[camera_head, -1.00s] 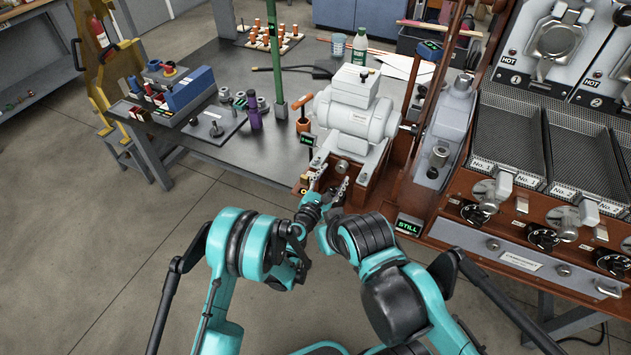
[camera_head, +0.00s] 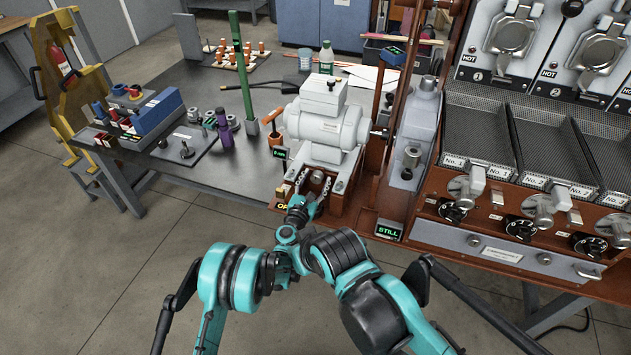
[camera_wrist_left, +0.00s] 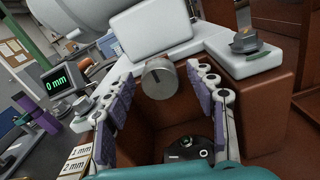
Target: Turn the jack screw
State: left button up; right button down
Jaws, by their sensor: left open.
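The jack screw shows in the left wrist view as a round, grey metal knob (camera_wrist_left: 158,78) on the front of the machine's base. In the head view the knob (camera_head: 317,177) is small, below the grey-white motor housing (camera_head: 325,124). My left gripper (camera_head: 313,187) is open in front of it. In the left wrist view the purple-padded fingers of this gripper (camera_wrist_left: 160,72) stand to the left and right of the knob, with visible gaps. A small display (camera_wrist_left: 57,81) reads 0 mm. My right gripper is not in view.
Blocks marked 1 mm and 2 mm (camera_wrist_left: 79,158) lie left of the fingers. A dark round dial (camera_wrist_left: 188,150) sits below the knob. A STILL sign (camera_head: 389,230) and the roaster trays (camera_head: 475,125) stand to the right. A green post (camera_head: 243,80) rises at the left.

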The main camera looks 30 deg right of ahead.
pick_arm(q)
jog(key=c, duration=1.2)
jog(key=shift+o, duration=0.2)
jog(key=shift+m, duration=0.3)
jog(key=m, duration=0.3)
jog(key=shift+m, duration=0.3)
jog(key=m, duration=0.4)
jog(key=shift+m, duration=0.3)
jog(key=m, duration=0.8)
jog(key=shift+s+m, duration=0.1)
jog(key=shift+m, duration=0.5)
